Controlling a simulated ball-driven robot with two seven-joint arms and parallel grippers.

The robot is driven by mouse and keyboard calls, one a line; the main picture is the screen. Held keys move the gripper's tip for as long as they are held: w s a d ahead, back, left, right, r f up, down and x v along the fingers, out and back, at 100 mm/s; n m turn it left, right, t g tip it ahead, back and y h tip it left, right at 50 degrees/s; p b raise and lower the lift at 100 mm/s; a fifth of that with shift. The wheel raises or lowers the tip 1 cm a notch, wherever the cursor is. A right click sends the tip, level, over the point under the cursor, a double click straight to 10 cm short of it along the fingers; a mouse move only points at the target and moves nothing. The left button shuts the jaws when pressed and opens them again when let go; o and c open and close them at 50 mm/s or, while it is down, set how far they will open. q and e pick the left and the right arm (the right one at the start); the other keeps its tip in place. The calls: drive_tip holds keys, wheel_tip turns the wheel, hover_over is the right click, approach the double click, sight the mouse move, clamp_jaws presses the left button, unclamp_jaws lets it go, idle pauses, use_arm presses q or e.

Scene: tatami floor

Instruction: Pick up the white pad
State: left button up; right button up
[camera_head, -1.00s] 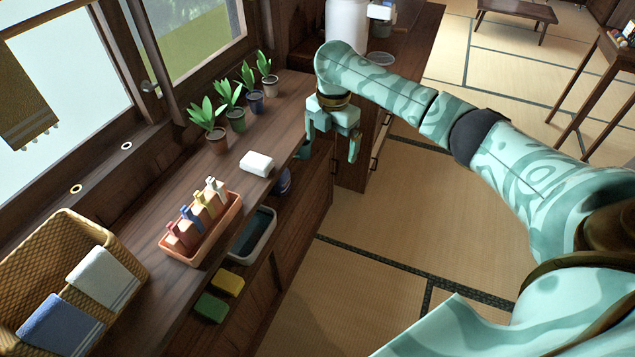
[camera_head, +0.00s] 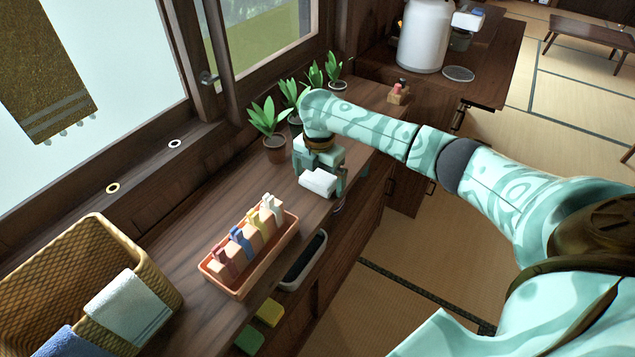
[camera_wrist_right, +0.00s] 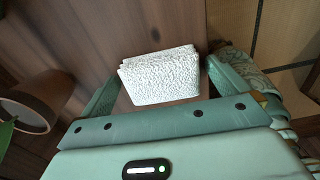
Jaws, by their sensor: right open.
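In the right wrist view the pad (camera_wrist_right: 160,76) shows a rough white surface and sits between the two fingers. My right gripper (camera_head: 322,178) is open, right at the pad, with one finger on each side of it. In the right wrist view the right finger is close to the pad; whether it touches I cannot tell. My left gripper is not in view.
Potted plants (camera_head: 276,150) stand close behind the gripper. A wicker basket (camera_head: 150,262) with towels is at the lower left.

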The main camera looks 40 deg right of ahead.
sight(318, 177)
drive_tip(key=shift+r, duration=0.15)
drive_tip(key=c, duration=0.9)
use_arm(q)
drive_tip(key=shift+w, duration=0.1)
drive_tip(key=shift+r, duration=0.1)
use_arm(e)
drive_tip(key=shift+r+p, duration=0.35)
drive_tip(key=shift+r, duration=0.25)
drive_tip(key=r+p, duration=0.2)
drive_tip(key=r, duration=0.1)
drive_tip(key=shift+s+a+r, duration=0.15)
drive_tip(key=shift+s+a, duration=0.05)
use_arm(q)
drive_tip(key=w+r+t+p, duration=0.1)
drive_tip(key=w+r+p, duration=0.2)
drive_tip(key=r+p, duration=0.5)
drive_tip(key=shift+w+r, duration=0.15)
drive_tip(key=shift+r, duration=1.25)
use_arm(e)
drive_tip(key=s+a+r, duration=0.8)
drive_tip(key=a, duration=0.3)
drive_tip(key=shift+r, duration=0.2)
